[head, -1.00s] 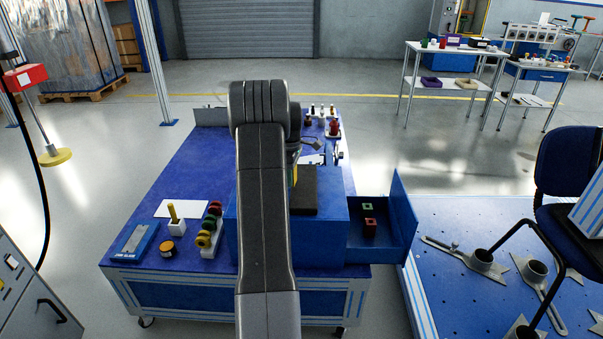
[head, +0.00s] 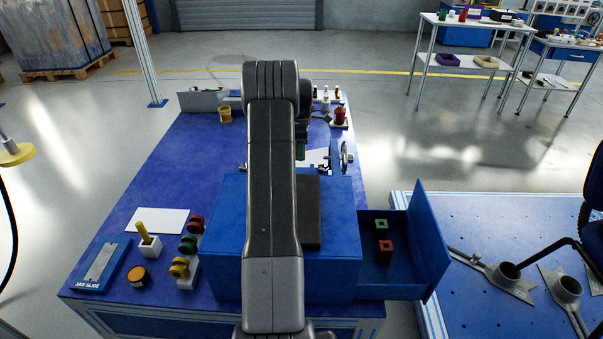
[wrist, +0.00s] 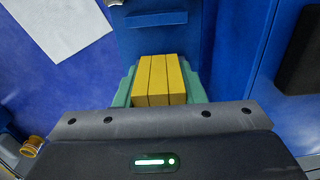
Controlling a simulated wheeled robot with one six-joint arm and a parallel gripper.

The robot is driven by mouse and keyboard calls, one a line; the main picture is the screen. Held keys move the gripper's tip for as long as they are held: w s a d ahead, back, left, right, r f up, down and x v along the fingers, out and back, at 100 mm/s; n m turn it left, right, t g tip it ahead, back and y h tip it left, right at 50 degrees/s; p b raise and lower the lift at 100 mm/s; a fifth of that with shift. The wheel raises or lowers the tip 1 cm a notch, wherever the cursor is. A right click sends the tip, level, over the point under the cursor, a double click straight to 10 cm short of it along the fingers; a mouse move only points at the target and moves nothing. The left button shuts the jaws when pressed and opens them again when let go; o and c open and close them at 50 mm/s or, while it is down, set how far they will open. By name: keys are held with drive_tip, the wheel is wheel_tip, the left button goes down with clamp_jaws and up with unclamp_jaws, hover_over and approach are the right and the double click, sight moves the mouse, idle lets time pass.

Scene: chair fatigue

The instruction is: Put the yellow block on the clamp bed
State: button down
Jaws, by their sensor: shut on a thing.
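My gripper (wrist: 158,88) is shut on the yellow block (wrist: 160,80), which shows in the wrist view as yellow bars side by side between green fingers. In the head view my arm hides the block and most of my gripper; a bit of green finger (head: 300,151) shows past the arm. A metal hand wheel (head: 346,157) stands at the right edge of the table, close to my gripper. I cannot make out the clamp bed for certain.
A blue box with a dark pad (head: 312,225) stands in front, with an open drawer (head: 396,280) on its right holding a green and a red piece. Several coloured spools (head: 188,244) stand left. The left middle of the blue table (head: 180,180) is clear.

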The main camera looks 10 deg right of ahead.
wheel_tip(320, 180, down, 10)
drive_tip(key=shift+w+b, duration=0.1)
drive_tip(key=shift+b, duration=0.55)
drive_tip(key=shift+f, duration=0.15)
drive_tip(key=c, duration=0.9)
unclamp_jaws()
wheel_tip(320, 180, up, 12)
drive_tip(key=shift+r+p, duration=0.1)
drive_tip(key=shift+p, duration=0.65)
